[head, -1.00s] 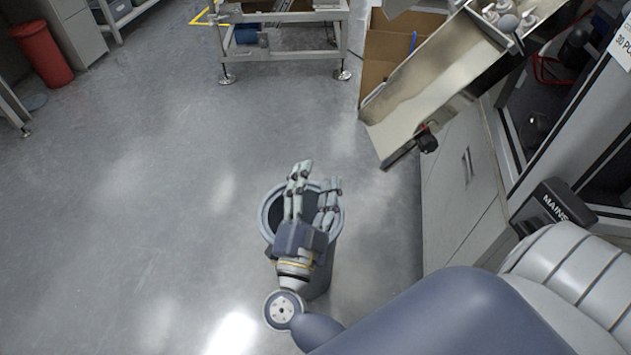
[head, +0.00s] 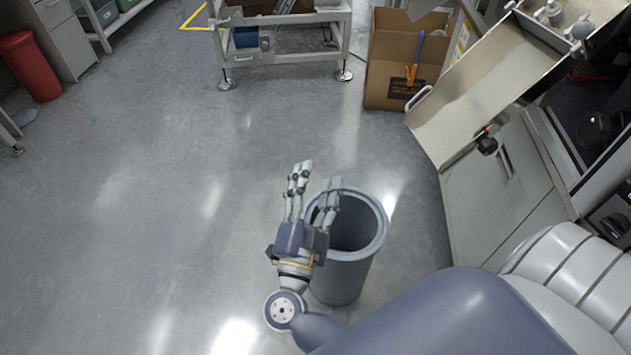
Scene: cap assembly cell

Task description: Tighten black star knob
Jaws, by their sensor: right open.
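The black star knob (head: 487,145) is on the lower right edge of the sloped metal chute (head: 490,85), at the right of the head view. It is small, so its tightness cannot be told. My right gripper (head: 314,182) is open and empty, fingers pointing up in the picture. It is well to the left of the knob and apart from it, in front of the grey bin's left rim. My left gripper is not in view.
A grey round bin (head: 376,232) stands on the floor beside my right gripper. A cardboard box (head: 387,72) with an orange-and-blue tool is behind. A grey cabinet (head: 470,205) is under the chute. Open floor lies to the left.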

